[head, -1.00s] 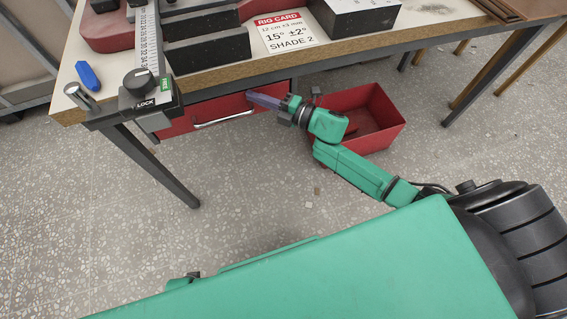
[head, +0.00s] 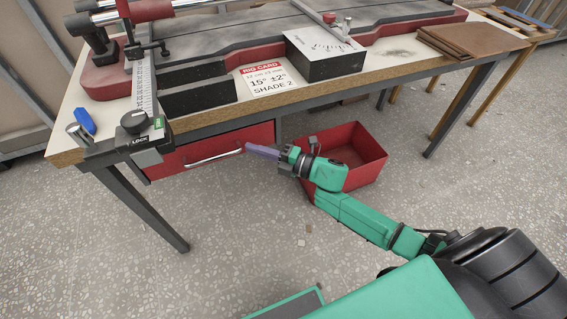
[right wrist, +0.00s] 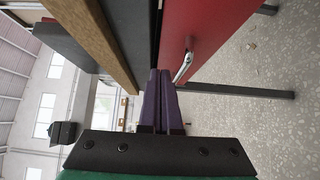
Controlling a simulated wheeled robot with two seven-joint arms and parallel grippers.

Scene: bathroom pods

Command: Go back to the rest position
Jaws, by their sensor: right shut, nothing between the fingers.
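My right gripper (head: 262,152) has purple fingers and is shut with nothing in it. In the head view it is just right of the red drawer (head: 205,150) under the workbench, in front of the red bin. In the right wrist view the shut fingers (right wrist: 160,95) point toward the drawer front (right wrist: 195,35) and its silver handle (right wrist: 183,66). I cannot tell whether they touch the drawer. My left gripper is not in view.
The workbench (head: 80,101) carries a long machine, a rig card (head: 266,78), a dark block (head: 325,52), a blue object (head: 85,120) and brown boards (head: 458,41). A red bin (head: 368,172) stands on the floor below. A table leg (head: 143,210) stands at left.

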